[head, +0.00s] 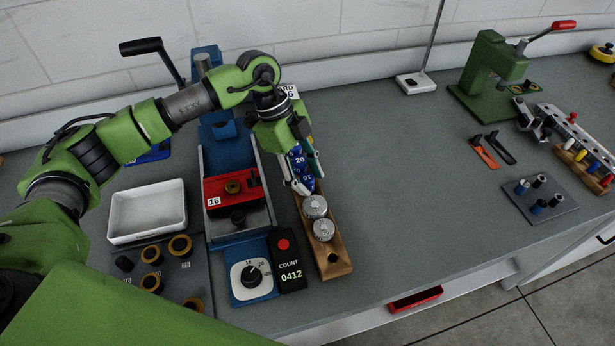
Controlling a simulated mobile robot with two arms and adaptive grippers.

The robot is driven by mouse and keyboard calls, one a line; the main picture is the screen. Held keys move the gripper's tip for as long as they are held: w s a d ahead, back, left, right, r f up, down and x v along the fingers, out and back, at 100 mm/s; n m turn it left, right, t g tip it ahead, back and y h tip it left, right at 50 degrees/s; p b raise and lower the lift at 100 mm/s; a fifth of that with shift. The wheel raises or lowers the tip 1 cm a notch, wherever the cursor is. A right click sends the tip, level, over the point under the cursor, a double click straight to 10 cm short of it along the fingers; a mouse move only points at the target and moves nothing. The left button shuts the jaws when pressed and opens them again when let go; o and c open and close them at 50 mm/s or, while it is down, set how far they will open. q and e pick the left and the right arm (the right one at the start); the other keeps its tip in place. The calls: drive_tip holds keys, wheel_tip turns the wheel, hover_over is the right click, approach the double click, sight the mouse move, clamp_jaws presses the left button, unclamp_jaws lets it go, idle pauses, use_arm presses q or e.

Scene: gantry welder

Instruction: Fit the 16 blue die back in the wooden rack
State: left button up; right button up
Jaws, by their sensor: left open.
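The wooden rack (341,266) lies lengthwise on the bench, with an empty hole near its front end. Two silver round pieces (316,207) sit in its middle. Blue surfaces with white numbers, one reading 20 and a lower one that looks like an upside-down 16, show at the rack's back part; I take the lower one for the 16 blue die (307,178). My left gripper (309,184) points down over that part, with its fingers open on either side of the blue die. The fingers hide part of it, so I cannot tell how it sits. My right gripper is out of view.
A blue press with a red block (246,186) marked 16 stands close left of the rack. A counter box (287,270) and dial box (251,276) are in front. A white tray (148,212) is farther left. The bench right of the rack is clear.

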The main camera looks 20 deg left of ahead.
use_arm(q)
wheel_tip(320, 180, up, 10)
idle(0.5)
drive_tip(key=shift+f, duration=0.1)
